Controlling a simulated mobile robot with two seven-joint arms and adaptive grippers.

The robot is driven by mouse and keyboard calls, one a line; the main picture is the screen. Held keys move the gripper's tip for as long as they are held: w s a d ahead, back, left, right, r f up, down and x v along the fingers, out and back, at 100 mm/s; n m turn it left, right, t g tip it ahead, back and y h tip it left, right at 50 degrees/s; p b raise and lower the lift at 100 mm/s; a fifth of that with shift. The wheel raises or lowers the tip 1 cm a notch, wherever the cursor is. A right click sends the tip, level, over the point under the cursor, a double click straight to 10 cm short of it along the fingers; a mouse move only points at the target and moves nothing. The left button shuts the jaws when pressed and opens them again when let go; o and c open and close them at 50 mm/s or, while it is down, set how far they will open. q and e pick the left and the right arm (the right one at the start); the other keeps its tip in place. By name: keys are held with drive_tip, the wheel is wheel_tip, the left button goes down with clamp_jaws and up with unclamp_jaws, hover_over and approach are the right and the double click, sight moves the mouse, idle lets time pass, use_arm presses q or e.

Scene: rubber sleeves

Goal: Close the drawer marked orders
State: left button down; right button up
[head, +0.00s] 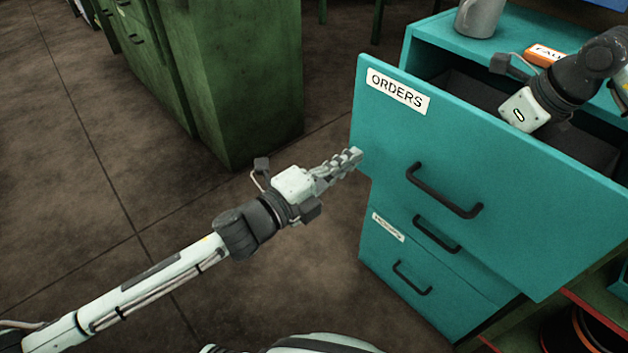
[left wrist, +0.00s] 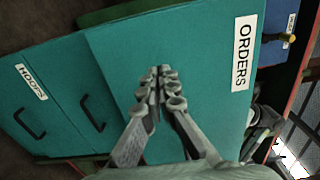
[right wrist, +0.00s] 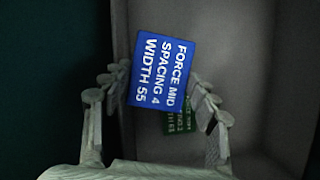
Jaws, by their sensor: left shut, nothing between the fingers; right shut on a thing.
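The orders drawer (head: 520,200) is pulled out of the teal cabinet, with its white ORDERS label (head: 398,92) at the upper left of its front and a dark handle (head: 443,193) below. The left wrist view shows its front (left wrist: 200,100) too. My left gripper (head: 352,158) is shut and empty, its fingertips at the left edge of the drawer front; I cannot tell whether they touch. My right gripper (right wrist: 158,85) is inside the drawer, shut on a blue block (right wrist: 160,50) with white writing. The drawer front hides its fingers in the head view.
A green block (right wrist: 178,122) lies behind the blue one in the drawer. A grey mug (head: 480,18) and an orange labelled block (head: 545,54) are on the cabinet top. Two shut lower drawers are below. A green cabinet (head: 235,80) stands left; floor between is clear.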

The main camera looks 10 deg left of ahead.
use_arm(q)
drive_tip(key=v, duration=0.9)
